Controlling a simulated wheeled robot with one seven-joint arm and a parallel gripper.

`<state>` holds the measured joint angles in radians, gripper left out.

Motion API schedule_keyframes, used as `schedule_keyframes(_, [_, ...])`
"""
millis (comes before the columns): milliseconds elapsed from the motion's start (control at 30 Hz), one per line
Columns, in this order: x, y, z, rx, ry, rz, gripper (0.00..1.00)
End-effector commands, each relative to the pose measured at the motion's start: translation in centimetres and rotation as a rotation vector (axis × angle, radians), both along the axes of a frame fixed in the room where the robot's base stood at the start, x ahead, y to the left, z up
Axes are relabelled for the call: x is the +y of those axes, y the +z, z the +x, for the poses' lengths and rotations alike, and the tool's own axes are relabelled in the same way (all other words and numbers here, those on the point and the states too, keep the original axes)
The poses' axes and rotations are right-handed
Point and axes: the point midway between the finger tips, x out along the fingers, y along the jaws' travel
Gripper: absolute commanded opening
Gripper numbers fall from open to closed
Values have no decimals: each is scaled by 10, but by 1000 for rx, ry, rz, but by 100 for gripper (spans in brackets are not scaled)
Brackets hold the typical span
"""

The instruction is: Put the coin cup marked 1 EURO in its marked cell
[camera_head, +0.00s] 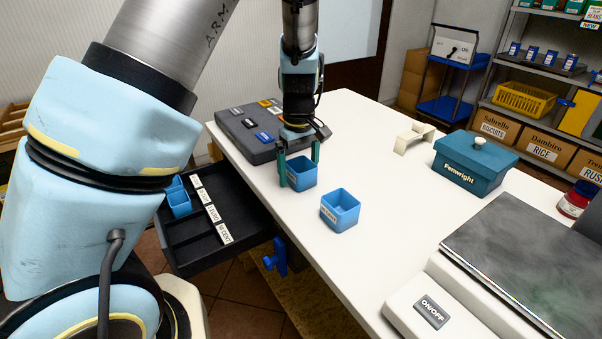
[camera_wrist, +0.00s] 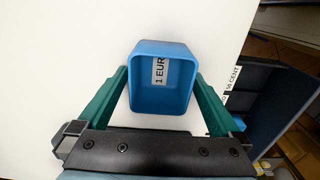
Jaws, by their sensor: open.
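The blue coin cup marked 1 EURO (camera_wrist: 160,103) stands upright on the white counter. My gripper (camera_wrist: 165,85) is open, with its green fingers on either side of this cup; I cannot tell whether they touch it. In the head view the cup (camera_head: 301,181) is partly covered by my gripper (camera_head: 299,165). A second blue cup (camera_head: 340,215) stands beside it, its label too small to read. The dark cash drawer (camera_head: 188,238) is pulled out at the counter's left edge, with labelled cells. Blue cups (camera_head: 178,198) sit in its back cells, partly hidden by my arm.
The dark till (camera_head: 245,145) stands behind the drawer. A teal Fenwright box (camera_head: 470,172), a small cream stand (camera_head: 414,137) and a scale (camera_head: 520,255) occupy the right side of the counter.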

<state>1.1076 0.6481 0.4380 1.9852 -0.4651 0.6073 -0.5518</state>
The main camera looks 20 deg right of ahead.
Motion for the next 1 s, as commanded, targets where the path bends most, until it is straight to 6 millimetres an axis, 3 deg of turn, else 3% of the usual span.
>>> schedule_keyframes(200, [0,-1,0,0,0,0,98])
schedule_keyframes(900, [0,0,0,0,0,0,19])
schedule_keyframes(1000, [0,0,0,0,0,0,13])
